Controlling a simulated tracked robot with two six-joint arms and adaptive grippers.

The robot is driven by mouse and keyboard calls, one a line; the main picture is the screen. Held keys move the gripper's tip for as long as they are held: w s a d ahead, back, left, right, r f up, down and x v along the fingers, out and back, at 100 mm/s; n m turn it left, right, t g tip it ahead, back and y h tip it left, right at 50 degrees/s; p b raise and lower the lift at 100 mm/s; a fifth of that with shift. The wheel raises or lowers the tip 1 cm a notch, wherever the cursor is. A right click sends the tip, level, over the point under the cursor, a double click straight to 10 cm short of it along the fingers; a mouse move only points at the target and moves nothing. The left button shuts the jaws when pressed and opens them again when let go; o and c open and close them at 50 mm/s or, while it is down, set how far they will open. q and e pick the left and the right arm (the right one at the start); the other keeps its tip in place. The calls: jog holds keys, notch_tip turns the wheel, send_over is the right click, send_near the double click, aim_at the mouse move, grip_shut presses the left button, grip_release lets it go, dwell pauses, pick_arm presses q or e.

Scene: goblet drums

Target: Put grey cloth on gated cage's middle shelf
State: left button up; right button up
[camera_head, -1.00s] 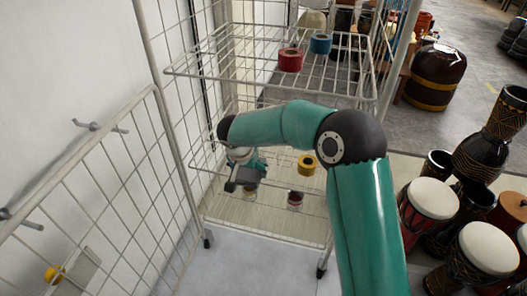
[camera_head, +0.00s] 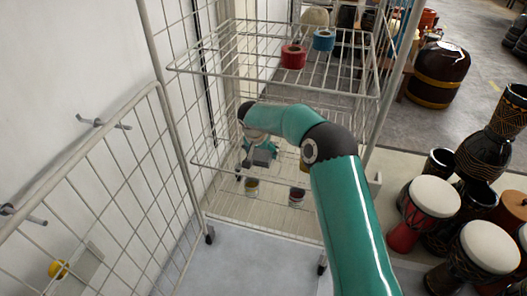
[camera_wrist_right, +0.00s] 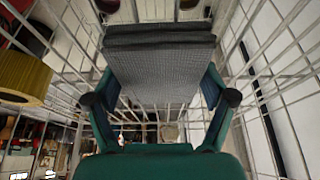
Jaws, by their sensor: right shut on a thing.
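The gated cage is a white wire rack, with its gate (camera_head: 110,180) swung open at the left. Its middle shelf (camera_head: 208,165) is a wire level below the one with the tape rolls. My right gripper (camera_head: 256,164) is inside the cage at about the middle shelf's level. It is shut on the grey cloth (camera_head: 264,155), a folded, woven-looking piece that spans between the fingers in the right wrist view (camera_wrist_right: 160,68). I cannot tell whether the cloth touches the shelf wires. My left gripper is out of view.
A red roll (camera_head: 293,57) and a blue roll (camera_head: 323,40) stand on the upper shelf. A yellow roll (camera_wrist_right: 25,72) is beside the gripper in the wrist view. Tins (camera_head: 297,196) stand low in the cage. Drums (camera_head: 435,196) crowd the right.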

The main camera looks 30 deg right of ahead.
jog(key=o, duration=1)
